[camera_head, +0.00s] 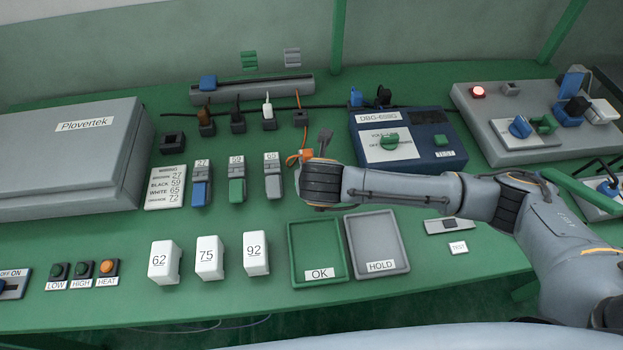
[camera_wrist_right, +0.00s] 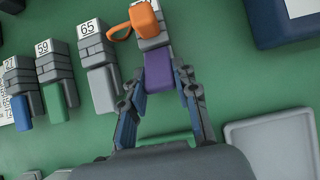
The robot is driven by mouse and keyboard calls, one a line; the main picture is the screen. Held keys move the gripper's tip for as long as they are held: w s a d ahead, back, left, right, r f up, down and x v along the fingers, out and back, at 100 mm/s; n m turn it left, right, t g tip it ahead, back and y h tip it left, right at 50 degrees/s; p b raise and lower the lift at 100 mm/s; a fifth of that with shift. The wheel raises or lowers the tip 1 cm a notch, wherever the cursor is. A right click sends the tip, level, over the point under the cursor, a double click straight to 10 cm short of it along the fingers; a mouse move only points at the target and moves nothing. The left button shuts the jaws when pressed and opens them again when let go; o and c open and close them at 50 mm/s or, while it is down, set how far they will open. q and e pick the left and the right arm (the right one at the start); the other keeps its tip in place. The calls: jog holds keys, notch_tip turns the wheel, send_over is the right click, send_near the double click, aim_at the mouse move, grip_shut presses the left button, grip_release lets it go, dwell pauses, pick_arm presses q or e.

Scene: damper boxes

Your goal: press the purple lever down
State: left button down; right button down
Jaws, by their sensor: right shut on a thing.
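The purple lever (camera_wrist_right: 187,72) shows in the right wrist view at the lower end of a grey block, the rightmost in the row of lever blocks. My right gripper (camera_wrist_right: 168,84) is shut on the purple lever, its two fingers reaching to the lever's sides. An orange plug (camera_wrist_right: 147,20) with a loop of orange cable sits at the top of the same block. In the head view my right gripper (camera_head: 318,184) covers that block and the purple lever is hidden. My left gripper is not in view.
Left of it stand blocks with a grey lever (camera_head: 272,186), a green lever (camera_head: 237,190) and a blue lever (camera_head: 200,192). A green OK tray (camera_head: 292,280) and a grey HOLD tray (camera_head: 402,262) lie in front. A dark blue meter (camera_head: 450,121) stands behind my right arm.

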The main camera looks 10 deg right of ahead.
jog(key=c, duration=1)
grip_release()
jog(key=v, duration=1.2)
jog(key=shift+w, duration=0.1)
